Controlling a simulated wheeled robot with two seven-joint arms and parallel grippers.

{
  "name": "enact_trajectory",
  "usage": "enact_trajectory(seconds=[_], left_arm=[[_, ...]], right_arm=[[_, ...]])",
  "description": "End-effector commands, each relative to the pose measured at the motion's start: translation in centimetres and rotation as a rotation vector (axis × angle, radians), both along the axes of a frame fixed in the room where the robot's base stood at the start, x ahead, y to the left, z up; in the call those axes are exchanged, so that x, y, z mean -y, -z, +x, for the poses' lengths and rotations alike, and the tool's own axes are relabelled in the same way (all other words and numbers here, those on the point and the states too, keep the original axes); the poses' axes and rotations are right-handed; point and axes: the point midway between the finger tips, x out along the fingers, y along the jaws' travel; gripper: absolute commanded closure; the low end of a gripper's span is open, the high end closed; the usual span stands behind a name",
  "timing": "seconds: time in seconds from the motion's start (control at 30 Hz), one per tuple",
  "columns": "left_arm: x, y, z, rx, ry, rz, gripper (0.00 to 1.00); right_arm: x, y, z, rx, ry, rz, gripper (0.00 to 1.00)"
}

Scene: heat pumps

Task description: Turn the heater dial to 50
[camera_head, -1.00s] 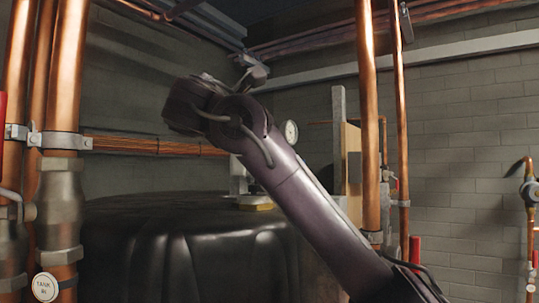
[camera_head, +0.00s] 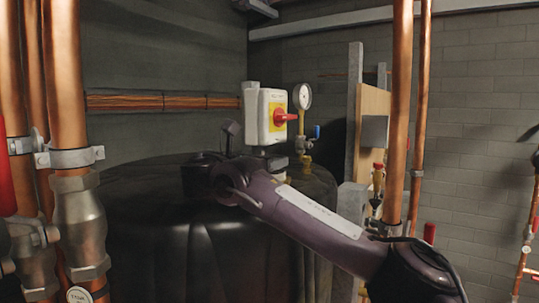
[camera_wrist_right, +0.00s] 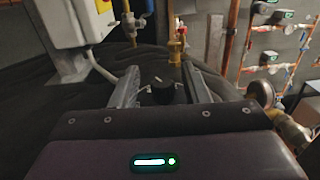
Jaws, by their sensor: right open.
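A small black dial (camera_wrist_right: 161,91) with a pale mark sits on the dark tank top in the right wrist view. My right gripper (camera_wrist_right: 160,78) is open, with one finger on each side of this dial. I cannot tell whether the fingers touch it. No number on the dial is readable. In the head view my right arm reaches from the lower right to above the black tank (camera_head: 150,235). The dial is not visible there, and the right fingertips are hard to make out. My left gripper is not in view.
A white box with a red switch on yellow (camera_head: 271,118) and a round gauge (camera_head: 302,96) stand behind the right gripper. Copper pipes rise at the left (camera_head: 70,70) and right (camera_head: 400,110). A wooden board (camera_head: 372,120) stands beyond the arm.

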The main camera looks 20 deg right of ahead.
Motion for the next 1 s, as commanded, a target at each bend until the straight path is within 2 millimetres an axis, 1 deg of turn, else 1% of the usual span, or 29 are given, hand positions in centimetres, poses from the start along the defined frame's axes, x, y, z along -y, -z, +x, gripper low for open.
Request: enact_trajectory(seconds=[0.03, 0.1, 0.23, 0.27, 0.5, 0.57, 0.77, 0.87, 1.0], left_arm=[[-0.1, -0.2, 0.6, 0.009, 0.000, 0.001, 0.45], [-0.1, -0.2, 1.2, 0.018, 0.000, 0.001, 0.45], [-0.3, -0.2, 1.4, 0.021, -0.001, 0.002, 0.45], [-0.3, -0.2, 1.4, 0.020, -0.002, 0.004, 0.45], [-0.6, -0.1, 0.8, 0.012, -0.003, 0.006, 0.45], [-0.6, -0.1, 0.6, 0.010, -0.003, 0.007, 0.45], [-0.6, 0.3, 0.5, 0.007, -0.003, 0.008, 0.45], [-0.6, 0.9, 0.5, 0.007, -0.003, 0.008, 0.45], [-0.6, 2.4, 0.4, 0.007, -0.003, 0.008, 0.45]], right_arm=[[0.1, 0.0, 0.1, 0.000, 0.000, 0.000, 0.58], [0.1, 0.1, 0.1, 0.000, -0.001, 0.000, 0.58], [0.1, 0.1, 0.1, 0.000, -0.001, 0.000, 0.58], [0.1, 0.1, 0.1, 0.000, -0.001, 0.000, 0.61], [0.1, 0.1, 0.1, 0.001, -0.001, 0.001, 0.92], [0.1, 0.0, 0.1, 0.001, -0.001, 0.001, 1.00], [0.1, 0.1, 0.1, 0.001, -0.012, 0.002, 1.00], [0.1, 0.3, 0.0, 0.001, -0.036, 0.001, 1.00], [0.1, 0.5, 0.0, 0.002, -0.103, 0.002, 1.00]])
